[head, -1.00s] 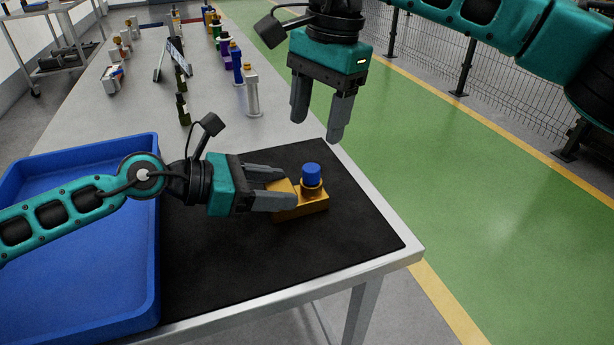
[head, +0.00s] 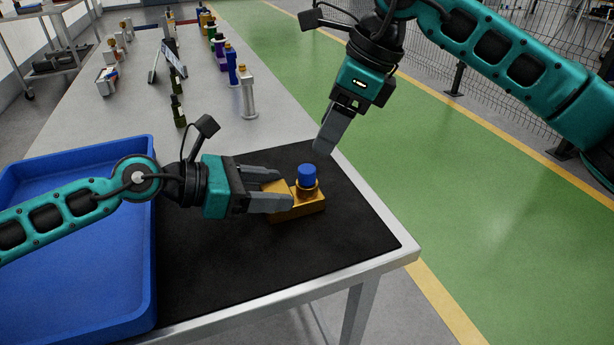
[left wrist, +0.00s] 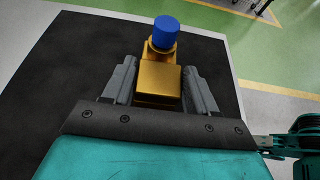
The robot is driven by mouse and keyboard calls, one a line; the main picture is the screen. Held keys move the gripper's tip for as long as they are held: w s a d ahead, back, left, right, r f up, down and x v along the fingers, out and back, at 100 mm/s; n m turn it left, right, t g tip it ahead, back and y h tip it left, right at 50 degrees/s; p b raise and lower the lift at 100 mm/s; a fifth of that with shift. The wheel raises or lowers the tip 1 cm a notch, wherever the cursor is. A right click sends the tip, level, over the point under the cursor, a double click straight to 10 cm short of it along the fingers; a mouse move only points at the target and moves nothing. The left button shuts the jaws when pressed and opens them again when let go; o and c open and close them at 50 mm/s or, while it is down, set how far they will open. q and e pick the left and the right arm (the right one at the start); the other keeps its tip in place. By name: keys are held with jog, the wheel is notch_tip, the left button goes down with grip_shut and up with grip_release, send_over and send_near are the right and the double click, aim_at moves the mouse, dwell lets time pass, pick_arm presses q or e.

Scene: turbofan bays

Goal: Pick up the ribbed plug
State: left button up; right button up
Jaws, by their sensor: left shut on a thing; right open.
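A blue plug (head: 307,175), which looks like the ribbed plug, stands upright in the round collar of a gold block (head: 310,208) on the black mat. Ribs are too small to make out. The plug also shows in the left wrist view (left wrist: 165,32), at the far end of the gold block (left wrist: 159,80). My left gripper (head: 284,188) is shut on the gold block, one finger on each side, with the plug beyond its fingertips. My right gripper (head: 322,142) is open and empty, above and slightly right of the plug, not touching it.
A blue tray (head: 152,240) lies on the left of the table. The black mat (head: 350,240) is clear around the block. Several coloured fittings (head: 232,65) stand farther back on the grey table, a silver one (head: 247,95) nearest. The table's right edge is close to the mat.

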aim_at(307, 168)
jog(key=x, duration=0.7)
jog(key=shift+s+a+f, duration=0.1)
jog(key=shift+a+f, duration=0.15)
grip_shut()
dwell(0.3)
pick_arm(q)
jog(key=o, duration=1.4)
pick_arm(e)
notch_tip(307, 168, up, 10)
